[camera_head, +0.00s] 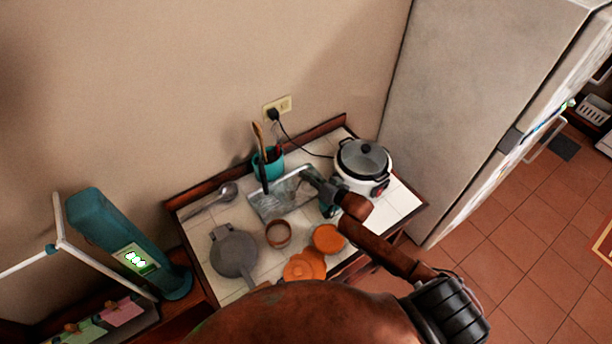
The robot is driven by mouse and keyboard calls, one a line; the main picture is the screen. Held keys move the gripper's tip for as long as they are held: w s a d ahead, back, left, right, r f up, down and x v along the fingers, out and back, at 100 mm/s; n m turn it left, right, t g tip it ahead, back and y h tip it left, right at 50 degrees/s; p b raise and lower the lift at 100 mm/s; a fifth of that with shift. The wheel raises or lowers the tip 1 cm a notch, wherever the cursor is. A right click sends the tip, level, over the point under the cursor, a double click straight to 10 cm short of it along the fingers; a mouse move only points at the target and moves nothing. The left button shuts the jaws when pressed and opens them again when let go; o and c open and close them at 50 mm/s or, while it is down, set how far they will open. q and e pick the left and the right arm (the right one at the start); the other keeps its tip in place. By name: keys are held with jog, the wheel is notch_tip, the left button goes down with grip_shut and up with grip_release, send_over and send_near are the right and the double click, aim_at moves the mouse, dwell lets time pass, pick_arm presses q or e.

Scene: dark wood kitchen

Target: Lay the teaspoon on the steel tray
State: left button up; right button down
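The steel tray (265,207) lies on the white tiled counter, behind the small brown bowl and in front of the teal utensil pot. My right gripper (306,183) reaches in from the lower right and is over the tray's right part. Its fingers are small and dark here, and I cannot tell whether they are open or hold something. I cannot make out a teaspoon for certain. A long-handled grey spoon or ladle (228,191) lies on the counter left of the tray, apart from it. My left gripper is not in view.
A white cooker (349,182) with a grey lid stands right of the tray. The teal pot (268,164) holds upright utensils. A grey pan-like item (233,251), a brown bowl (278,236) and orange dishes (328,238) crowd the front. A fridge (475,100) stands at right.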

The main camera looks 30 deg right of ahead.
jog(key=c, duration=2.2)
grip_release()
jog(key=shift+f, duration=0.1)
jog(key=shift+o, duration=0.2)
jog(key=v, duration=1.2)
jog(key=shift+b, duration=0.3)
